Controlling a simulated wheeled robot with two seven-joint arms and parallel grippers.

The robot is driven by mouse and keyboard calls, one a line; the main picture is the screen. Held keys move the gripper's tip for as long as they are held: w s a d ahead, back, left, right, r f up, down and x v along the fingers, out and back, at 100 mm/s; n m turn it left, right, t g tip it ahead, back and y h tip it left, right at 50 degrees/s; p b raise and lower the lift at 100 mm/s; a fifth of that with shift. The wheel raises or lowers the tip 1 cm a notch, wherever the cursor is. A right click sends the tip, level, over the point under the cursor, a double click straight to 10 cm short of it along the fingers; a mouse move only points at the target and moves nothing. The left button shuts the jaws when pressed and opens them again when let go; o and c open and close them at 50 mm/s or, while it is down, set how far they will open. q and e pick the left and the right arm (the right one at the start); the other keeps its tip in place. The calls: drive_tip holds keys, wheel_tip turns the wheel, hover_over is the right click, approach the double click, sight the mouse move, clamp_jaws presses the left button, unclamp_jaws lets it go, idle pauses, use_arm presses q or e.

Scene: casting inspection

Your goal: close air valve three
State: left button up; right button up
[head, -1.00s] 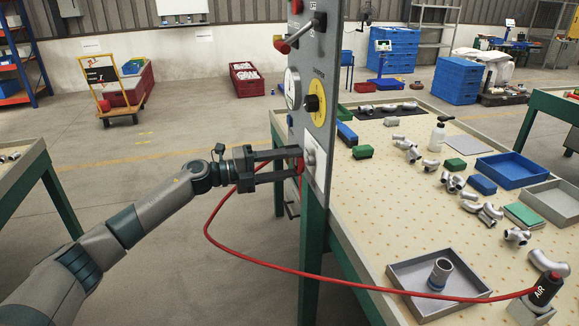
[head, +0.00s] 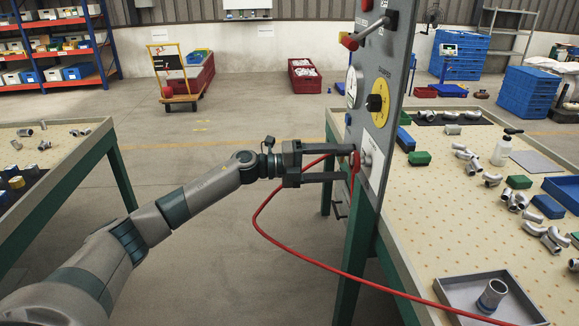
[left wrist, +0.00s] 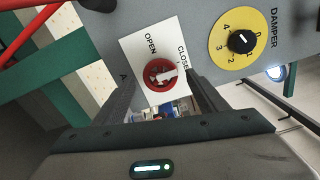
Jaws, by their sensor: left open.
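The red valve knob (left wrist: 160,73) sits on a white plate (left wrist: 135,55) marked OPEN and CLOSED in the left wrist view. A pale bar on the knob points to the right, below the CLOSED lettering. The valve's number is not readable. In the head view the red knob (head: 355,162) shows on the grey panel's left face. My left gripper (head: 343,163) is open, its fingers pointing at the panel, one above and one below the knob. In the left wrist view, my left gripper (left wrist: 160,88) has a finger on each side of the knob; contact cannot be told. My right gripper is out of view.
A yellow damper dial (left wrist: 222,40) is beside the valve plate. A lever (head: 368,32) and gauge (head: 351,85) are higher on the panel. A red hose (head: 262,225) hangs below my left gripper. The right table (head: 440,215) holds pipe fittings and trays.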

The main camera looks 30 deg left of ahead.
use_arm(q)
drive_tip(key=b+v, duration=0.4)
drive_tip(key=v, duration=1.1)
drive_tip(key=shift+s+a, duration=0.2)
drive_tip(key=shift+s, duration=0.05)
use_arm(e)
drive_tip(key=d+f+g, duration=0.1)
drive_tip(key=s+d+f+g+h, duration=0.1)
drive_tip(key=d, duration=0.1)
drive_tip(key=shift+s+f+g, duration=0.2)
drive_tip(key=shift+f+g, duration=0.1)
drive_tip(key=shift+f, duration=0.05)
use_arm(q)
drive_tip(key=shift+f, duration=0.1)
